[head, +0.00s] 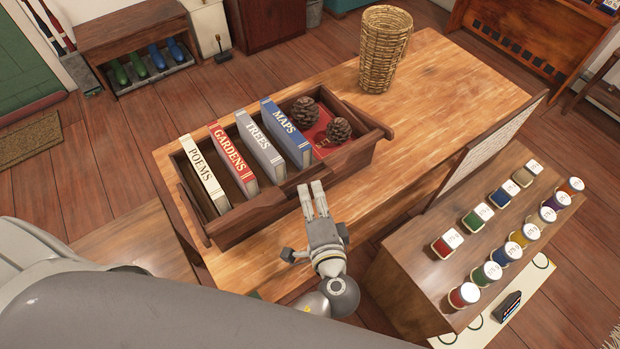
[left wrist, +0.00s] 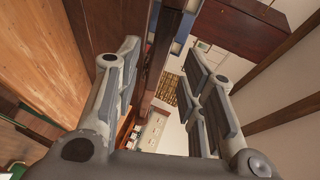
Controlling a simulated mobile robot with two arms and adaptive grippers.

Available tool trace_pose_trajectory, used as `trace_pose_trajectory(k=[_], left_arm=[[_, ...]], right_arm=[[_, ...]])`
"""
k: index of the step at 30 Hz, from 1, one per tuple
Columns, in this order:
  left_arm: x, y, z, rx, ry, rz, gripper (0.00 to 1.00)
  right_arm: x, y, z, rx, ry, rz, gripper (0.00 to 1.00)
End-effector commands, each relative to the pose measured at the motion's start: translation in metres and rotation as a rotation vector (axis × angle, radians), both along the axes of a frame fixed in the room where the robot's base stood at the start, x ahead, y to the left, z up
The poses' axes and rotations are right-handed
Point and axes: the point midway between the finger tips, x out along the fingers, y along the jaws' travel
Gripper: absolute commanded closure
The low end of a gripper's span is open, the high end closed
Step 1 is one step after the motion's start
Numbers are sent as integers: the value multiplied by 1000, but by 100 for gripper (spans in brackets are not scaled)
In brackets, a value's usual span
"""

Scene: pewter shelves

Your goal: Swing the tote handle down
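The dark wooden tote (head: 345,161) stands on the wooden bench and holds four upright books and two pine cones. A dark wooden bar (head: 268,207) runs along its near side, apparently the handle; its exact tilt is hard to tell. My left gripper (head: 313,190) is at the near side of the tote, by the right part of that bar. In the left wrist view the fingers of my left gripper (left wrist: 168,90) are apart. A dark wooden bar (left wrist: 163,50) shows between them in the picture; I cannot tell whether they touch it. My right gripper is not in view.
A wicker basket (head: 383,48) stands at the bench's far end. A wooden stand (head: 419,270) with several colored jars is to the right, beside a raised panel (head: 490,142). The bench top (head: 440,85) between tote and basket is clear.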

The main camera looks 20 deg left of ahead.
Motion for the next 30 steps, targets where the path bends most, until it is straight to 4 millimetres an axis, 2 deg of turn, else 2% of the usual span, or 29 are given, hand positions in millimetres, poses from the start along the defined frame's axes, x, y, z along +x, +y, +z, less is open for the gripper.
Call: trace_pose_trajectory(k=[3, 9, 20, 21, 30], left_arm=[[20, 11, -3, 3, -2, -1, 62], [40, 21, -10, 1, -1, -2, 62], [46, 25, -14, -1, -1, -1, 62], [46, 25, -14, -1, -1, -1, 64], [46, 25, -14, 0, 0, -1, 100]], right_arm=[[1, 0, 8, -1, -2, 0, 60], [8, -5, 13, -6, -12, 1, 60], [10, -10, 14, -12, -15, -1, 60], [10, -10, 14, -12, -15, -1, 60], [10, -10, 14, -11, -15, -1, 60]])
